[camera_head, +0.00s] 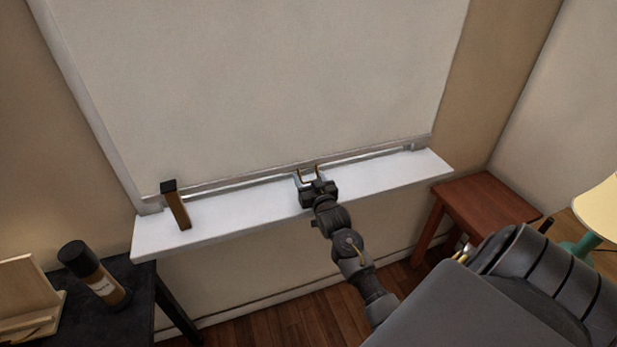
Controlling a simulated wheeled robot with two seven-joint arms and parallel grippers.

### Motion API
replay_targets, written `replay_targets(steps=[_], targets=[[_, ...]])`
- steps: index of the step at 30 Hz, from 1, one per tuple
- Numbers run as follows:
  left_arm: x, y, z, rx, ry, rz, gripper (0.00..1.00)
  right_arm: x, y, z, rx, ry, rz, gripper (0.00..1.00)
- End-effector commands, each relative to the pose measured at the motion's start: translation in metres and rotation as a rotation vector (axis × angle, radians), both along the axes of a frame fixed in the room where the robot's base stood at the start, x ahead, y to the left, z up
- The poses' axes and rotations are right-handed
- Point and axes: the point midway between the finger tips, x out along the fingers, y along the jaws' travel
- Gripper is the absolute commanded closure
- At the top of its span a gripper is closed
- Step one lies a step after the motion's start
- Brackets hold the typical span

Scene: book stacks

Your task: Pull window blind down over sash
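The pale cream window blind (270,75) hangs over the window and covers nearly all of it. Its lower edge is close above the white sill (235,218), with a narrow strip of the window frame (375,152) showing below it. My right gripper (309,174) is over the sill at the middle of the blind's lower edge. Its two fingers point at the blind and stand apart, with nothing clearly seen between them. I cannot tell whether the fingertips touch the blind. My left gripper is not in view.
A dark-topped upright block (176,205) stands on the sill's left end. A dark table (125,305) at lower left holds a brown bottle (95,275) and a wooden holder (25,295). A reddish wooden stool (485,208) and a lamp (598,212) are at right.

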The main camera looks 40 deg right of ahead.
Motion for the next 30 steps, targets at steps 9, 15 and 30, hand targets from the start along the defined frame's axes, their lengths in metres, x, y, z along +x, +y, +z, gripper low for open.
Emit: replay_targets(steps=[9, 15, 30], targets=[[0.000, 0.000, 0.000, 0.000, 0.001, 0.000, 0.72, 0.000, -0.001, 0.002, 0.000, -0.004, -0.003, 0.34], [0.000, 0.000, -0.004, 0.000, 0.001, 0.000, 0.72, -0.019, 0.006, -0.001, 0.000, -0.003, -0.002, 0.34], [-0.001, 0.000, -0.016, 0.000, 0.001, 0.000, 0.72, -0.098, 0.031, 0.001, 0.001, -0.004, -0.006, 0.34]])
